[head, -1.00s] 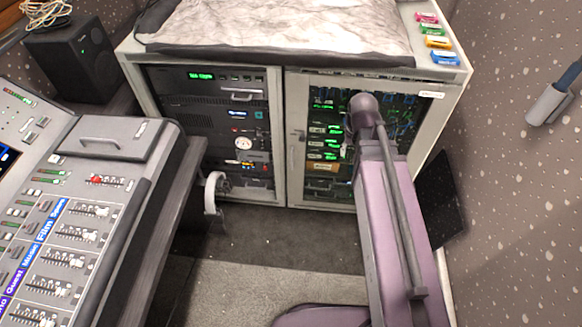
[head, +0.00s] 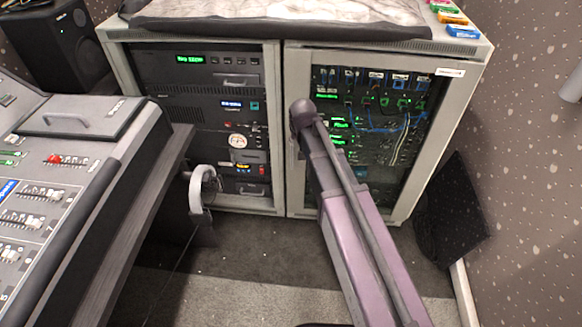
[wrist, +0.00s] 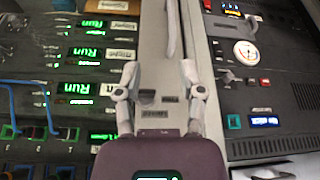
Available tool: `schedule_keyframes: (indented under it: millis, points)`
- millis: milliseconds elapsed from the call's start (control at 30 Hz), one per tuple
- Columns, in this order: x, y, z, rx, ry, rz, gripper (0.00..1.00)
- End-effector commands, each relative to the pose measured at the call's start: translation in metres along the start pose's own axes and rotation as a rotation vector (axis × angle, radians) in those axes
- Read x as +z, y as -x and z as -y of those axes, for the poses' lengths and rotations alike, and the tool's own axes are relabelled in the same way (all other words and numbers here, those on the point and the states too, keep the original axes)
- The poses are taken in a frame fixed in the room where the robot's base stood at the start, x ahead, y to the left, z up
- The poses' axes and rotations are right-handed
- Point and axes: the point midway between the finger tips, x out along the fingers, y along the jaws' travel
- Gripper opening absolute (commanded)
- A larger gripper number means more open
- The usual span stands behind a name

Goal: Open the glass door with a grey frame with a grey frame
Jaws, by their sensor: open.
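The glass door (head: 385,105) with its grey frame is on the right half of the rack cabinet in the head view. It looks closed. Green-lit gear and blue cables show through the glass. In the wrist view the door's pale frame (wrist: 158,130) runs upright through the middle, with the glass side at left. A slim pale upright bar (wrist: 172,28), which looks like the handle, shows above the fingers. My gripper (wrist: 158,70) is open, its two fingers apart in front of the frame. I cannot tell whether they touch it. In the head view my arm hides the gripper and handle area.
An open-fronted equipment rack (head: 195,100) stands left of the door. A mixing console (head: 80,160) with a grey curved-arm object (head: 200,188) beside it is at left. A dark panel (head: 452,210) leans by the right wall.

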Motion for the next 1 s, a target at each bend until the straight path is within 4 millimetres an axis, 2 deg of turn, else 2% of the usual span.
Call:
schedule_keyframes:
  millis: [33, 133, 733, 1000]
  points:
    - [-0.002, -0.012, 0.006, -0.003, 0.004, -0.007, 0.51]
    - [-0.005, -0.018, 0.013, -0.006, 0.008, -0.019, 0.51]
    - [-0.007, -0.021, 0.018, -0.009, 0.011, -0.026, 0.51]
    - [-0.006, -0.034, 0.019, -0.009, 0.011, -0.026, 0.51]
